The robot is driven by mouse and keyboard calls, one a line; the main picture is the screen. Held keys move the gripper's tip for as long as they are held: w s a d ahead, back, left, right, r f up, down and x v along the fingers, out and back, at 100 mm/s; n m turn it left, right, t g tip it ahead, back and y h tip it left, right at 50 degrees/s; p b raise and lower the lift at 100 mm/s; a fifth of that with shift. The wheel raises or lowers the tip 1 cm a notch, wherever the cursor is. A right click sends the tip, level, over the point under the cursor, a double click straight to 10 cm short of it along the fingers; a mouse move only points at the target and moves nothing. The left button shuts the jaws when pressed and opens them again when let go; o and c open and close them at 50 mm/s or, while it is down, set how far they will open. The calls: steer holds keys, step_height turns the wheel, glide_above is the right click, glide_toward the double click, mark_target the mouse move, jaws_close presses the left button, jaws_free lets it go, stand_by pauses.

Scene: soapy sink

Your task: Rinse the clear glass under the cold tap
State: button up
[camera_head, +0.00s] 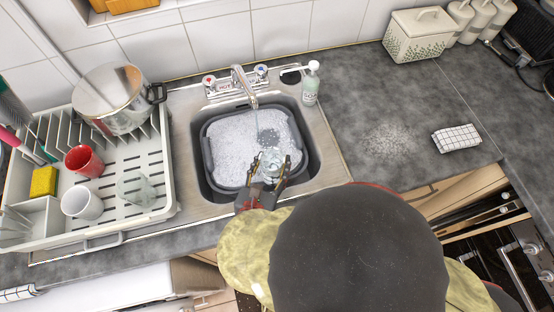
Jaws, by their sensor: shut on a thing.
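My gripper (268,172) is shut on a clear glass (271,160) and holds it over the front part of the grey washing-up bowl (208,158). The bowl sits in the steel sink and is full of white suds (230,140). The tap (243,83) is at the back of the sink, and a thin stream of water (256,119) falls from its spout. The glass is at or just in front of the stream's lower end; I cannot tell whether the water enters it. The tap has a red-marked handle (209,80) on the left and a blue-marked handle (261,71) on the right.
A dish rack (150,206) at left holds a steel pot (112,98), a red mug (84,161), a white mug (81,203), another clear glass (137,189) and a yellow sponge (44,181). A soap bottle (310,85) stands behind right. The right counter (375,90) is mostly clear.

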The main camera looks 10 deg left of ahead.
steer(key=shift+w+r, duration=0.1)
steer(key=shift+r, duration=0.1)
steer(key=w+a+f+b, duration=0.1)
steer(key=w+a+b, duration=0.1)
steer(key=w, duration=0.4)
steer(key=w+a+f+b, duration=0.1)
steer(key=w+a+b, duration=0.1)
steer(key=w+a, duration=0.2)
steer(key=shift+b+x, duration=0.4)
steer(key=shift+x, duration=0.95)
steer(key=shift+d, duration=0.1)
steer(key=shift+w+d, duration=0.25)
steer(key=shift+d, duration=0.2)
steer(key=shift+a, duration=0.15)
steer(key=shift+s+a, duration=0.25)
steer(key=shift+a, duration=0.15)
